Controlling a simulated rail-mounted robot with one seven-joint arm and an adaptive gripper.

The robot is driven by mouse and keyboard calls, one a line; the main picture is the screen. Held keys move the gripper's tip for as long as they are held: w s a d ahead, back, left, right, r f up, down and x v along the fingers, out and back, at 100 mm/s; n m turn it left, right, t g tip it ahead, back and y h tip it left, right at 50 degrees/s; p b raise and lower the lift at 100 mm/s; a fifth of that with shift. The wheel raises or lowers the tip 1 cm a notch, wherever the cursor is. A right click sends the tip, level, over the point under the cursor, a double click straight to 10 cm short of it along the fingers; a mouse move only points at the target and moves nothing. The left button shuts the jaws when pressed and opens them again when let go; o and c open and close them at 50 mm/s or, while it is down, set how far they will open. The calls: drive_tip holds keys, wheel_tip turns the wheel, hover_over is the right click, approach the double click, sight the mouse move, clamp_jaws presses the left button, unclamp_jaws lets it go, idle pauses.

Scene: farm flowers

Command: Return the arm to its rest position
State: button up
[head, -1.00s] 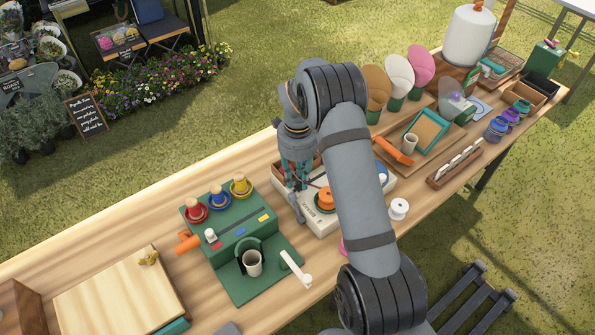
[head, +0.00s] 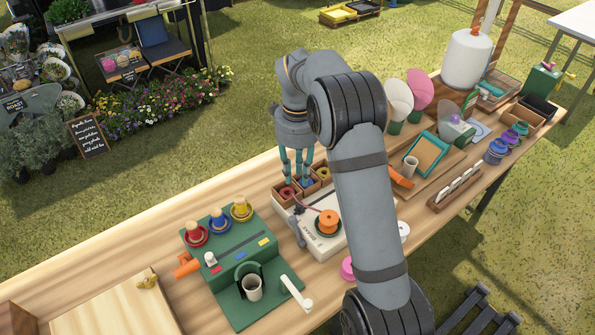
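My gripper (head: 296,176) hangs at the end of my raised arm, fingers pointing down, over the small wooden compartments at the back of a white device. Its teal fingers look spread apart, with nothing seen held between them. The compartments (head: 283,198) hold small red, blue and yellow round pieces. I cannot tell how far the fingertips are above them. An orange spool (head: 328,221) sits on the white device (head: 323,248) just in front of the gripper. My arm hides part of the table to the right of the device.
A green machine (head: 241,265) with red, blue and yellow knobs and a grey cup stands left of the gripper. A wooden board (head: 105,305) lies at the left end. On the right are a teal-framed tray (head: 430,155), a pen rack (head: 462,177) and a white tank (head: 466,58).

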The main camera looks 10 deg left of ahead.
sight(300, 204)
wheel_tip(300, 204, down, 12)
drive_tip(key=shift+d, duration=0.1)
drive_tip(key=shift+w+d, duration=0.2)
drive_tip(key=shift+w, duration=0.1)
idle(0.5)
drive_tip(key=shift+s, duration=0.15)
